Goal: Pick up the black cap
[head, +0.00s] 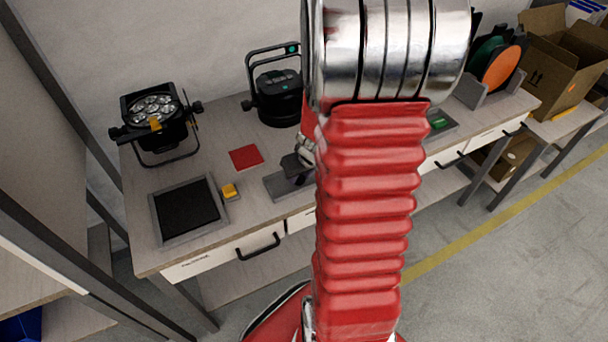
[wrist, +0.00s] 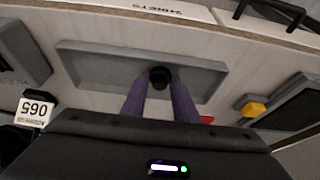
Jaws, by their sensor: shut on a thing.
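A small round black cap (wrist: 160,77) shows in the wrist view between the tips of the two purple fingers of my gripper (wrist: 160,80). The fingers are shut on it, one on each side. Behind the cap is a shallow grey tray (wrist: 95,65); I cannot tell whether the cap touches it or is clear of it. In the head view the same grey tray (head: 277,187) lies near the bench's front edge. My gripper's dark body (head: 293,163) shows over it, partly hidden by my red arm. The cap cannot be made out in the head view.
A yellow block (head: 229,190) and a black-topped pad (head: 187,208) lie left of the tray, with a red square (head: 246,157) behind. A black par can lamp (head: 154,112) and another black lamp (head: 276,95) stand at the back. Cardboard boxes (head: 558,55) are far right.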

